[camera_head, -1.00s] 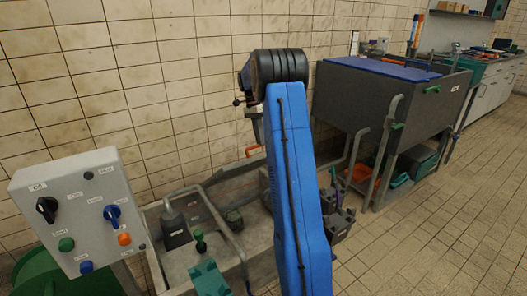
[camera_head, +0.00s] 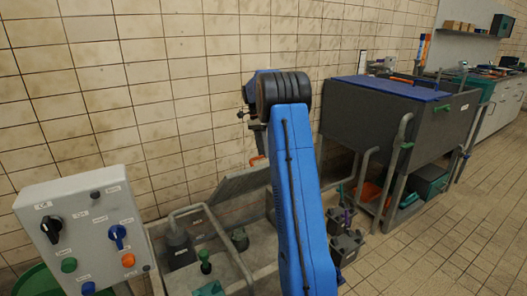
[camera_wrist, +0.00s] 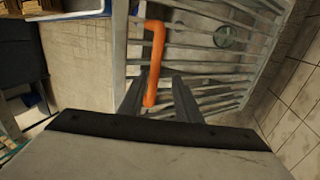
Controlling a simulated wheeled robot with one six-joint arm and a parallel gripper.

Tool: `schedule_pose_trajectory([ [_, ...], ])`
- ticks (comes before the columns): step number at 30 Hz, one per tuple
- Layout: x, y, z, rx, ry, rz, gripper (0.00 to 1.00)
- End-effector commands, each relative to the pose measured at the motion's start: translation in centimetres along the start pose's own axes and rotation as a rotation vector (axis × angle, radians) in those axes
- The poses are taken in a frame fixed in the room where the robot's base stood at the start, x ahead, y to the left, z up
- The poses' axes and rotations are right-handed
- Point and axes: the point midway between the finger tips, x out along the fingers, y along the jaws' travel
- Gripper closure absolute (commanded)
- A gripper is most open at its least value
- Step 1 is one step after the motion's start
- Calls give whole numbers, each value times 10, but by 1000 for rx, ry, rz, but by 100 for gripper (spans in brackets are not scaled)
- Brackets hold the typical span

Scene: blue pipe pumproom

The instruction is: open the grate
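The grate (camera_wrist: 205,45) is a set of grey metal bars in the wrist view, with an orange handle (camera_wrist: 154,62) on it. In the head view a grey sloping panel (camera_head: 240,183), likely the grate, shows by the wall. A small part of the orange handle (camera_head: 257,160) shows above it. My gripper (camera_wrist: 160,78) is open, its two fingers apart, with the lower part of the handle between them in the picture. I cannot tell whether either finger touches it. In the head view my blue arm hides the fingertips and part of the panel.
A grey control box (camera_head: 85,235) with knobs and buttons stands at the left. A dark tank with a blue lid (camera_head: 390,88) stands to the right of my arm. The tiled wall (camera_head: 150,90) is close behind; open floor (camera_head: 440,235) lies at the right.

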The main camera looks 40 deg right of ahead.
Motion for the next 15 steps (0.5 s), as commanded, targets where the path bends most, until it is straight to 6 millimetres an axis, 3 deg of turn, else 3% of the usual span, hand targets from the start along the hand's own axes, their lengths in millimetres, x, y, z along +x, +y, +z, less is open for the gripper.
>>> schedule_pose_trajectory([
  [8,-6,1,-1,1,2,-1,69],
  [15,-42,0,-1,1,2,-1,69],
])
